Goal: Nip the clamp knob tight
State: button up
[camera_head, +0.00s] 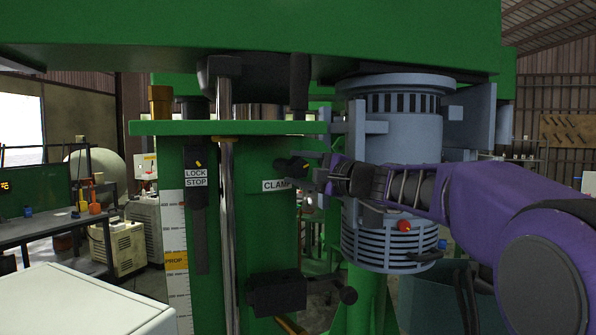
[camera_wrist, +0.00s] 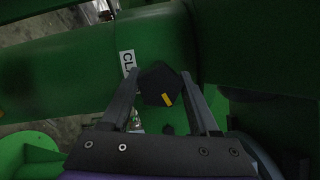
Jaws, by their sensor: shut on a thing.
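The clamp knob (camera_wrist: 158,86) is a black faceted knob with a yellow mark, on the green column beside the label that starts "CL". In the wrist view my gripper (camera_wrist: 162,92) has one finger on each side of the knob and is shut on it. The yellow mark points toward the lower right there. In the head view the knob (camera_head: 291,167) sits just above the "CLAMP" label (camera_head: 277,185), whose right end is covered. My gripper (camera_head: 312,172) reaches it from the right, with its fingertips partly hard to make out.
A green plate (camera_head: 220,128) lies above the knob. A polished rod (camera_head: 227,200) and the LOCK/STOP lever (camera_head: 196,165) stand to the left. A black block with a handle (camera_head: 277,293) is below. The grey-blue motor (camera_head: 400,130) stands behind my arm.

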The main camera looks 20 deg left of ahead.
jog(key=m+t+b, duration=0.1)
jog(key=m+b, duration=0.2)
jog(key=m, duration=0.2)
jog(key=shift+f, duration=0.15)
jog(key=m+t+b, duration=0.1)
jog(key=m, duration=0.2)
jog(key=m+b, duration=0.1)
jog(key=m, duration=0.2)
jog(key=shift+m+t, duration=0.4)
jog(key=m+t+b, duration=0.1)
jog(key=m, duration=0.2)
jog(key=m+t+b, duration=0.1)
jog(key=m, duration=0.2)
jog(key=shift+m+h, duration=0.4)
jog(key=m+h, duration=0.1)
jog(key=m, duration=0.2)
jog(key=m+t, duration=0.1)
jog(key=m, duration=0.2)
jog(key=shift+r+h, duration=0.2)
jog(key=shift+h, duration=0.2)
jog(key=shift+m, duration=0.4)
jog(key=o, duration=1.3)
jog(key=shift+o, duration=0.2)
jog(key=shift+s+d+f, duration=0.1)
jog(key=shift+d+f, duration=0.05)
